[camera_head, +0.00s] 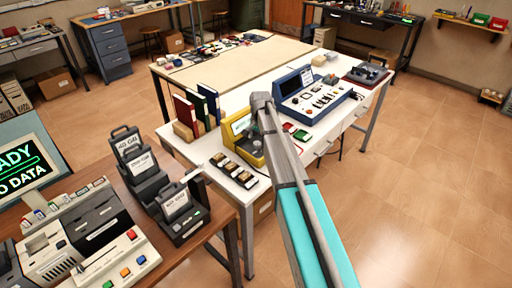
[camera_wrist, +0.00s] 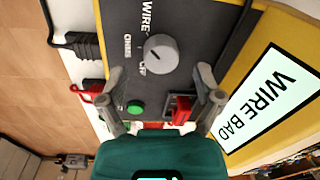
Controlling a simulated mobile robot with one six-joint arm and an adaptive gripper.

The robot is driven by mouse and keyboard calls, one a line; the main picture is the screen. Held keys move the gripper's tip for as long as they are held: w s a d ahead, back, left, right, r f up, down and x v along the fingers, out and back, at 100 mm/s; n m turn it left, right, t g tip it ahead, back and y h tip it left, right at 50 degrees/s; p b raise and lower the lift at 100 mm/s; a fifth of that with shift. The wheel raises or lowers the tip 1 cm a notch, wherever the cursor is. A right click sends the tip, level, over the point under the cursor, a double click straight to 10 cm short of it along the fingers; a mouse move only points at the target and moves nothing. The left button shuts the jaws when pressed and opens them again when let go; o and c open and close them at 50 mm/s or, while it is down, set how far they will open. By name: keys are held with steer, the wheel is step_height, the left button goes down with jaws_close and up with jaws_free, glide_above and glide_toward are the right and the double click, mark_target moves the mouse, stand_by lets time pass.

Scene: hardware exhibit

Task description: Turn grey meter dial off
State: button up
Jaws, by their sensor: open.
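The grey meter dial (camera_wrist: 160,54) is a round knob on a dark panel in the wrist view, with small white labels beside it, one reading WIRE. The yellow meter (camera_head: 237,127) stands on the white table in the head view, partly hidden behind my arm. Its screen (camera_wrist: 268,98) reads WIRE BAD in the wrist view. My gripper (camera_wrist: 160,80) is open and empty, its fingertips spread on either side just below the dial in the picture. The head view does not show the fingers clearly.
A green button (camera_wrist: 135,107) and a red part (camera_wrist: 181,108) lie between my fingers in the picture. A blue console (camera_head: 311,93) stands right of the meter. Binders (camera_head: 208,103) stand behind left, and several small dark blocks (camera_head: 233,170) lie in front.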

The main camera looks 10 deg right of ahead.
steer(key=shift+f+b, duration=0.8)
steer(key=shift+f, duration=0.3)
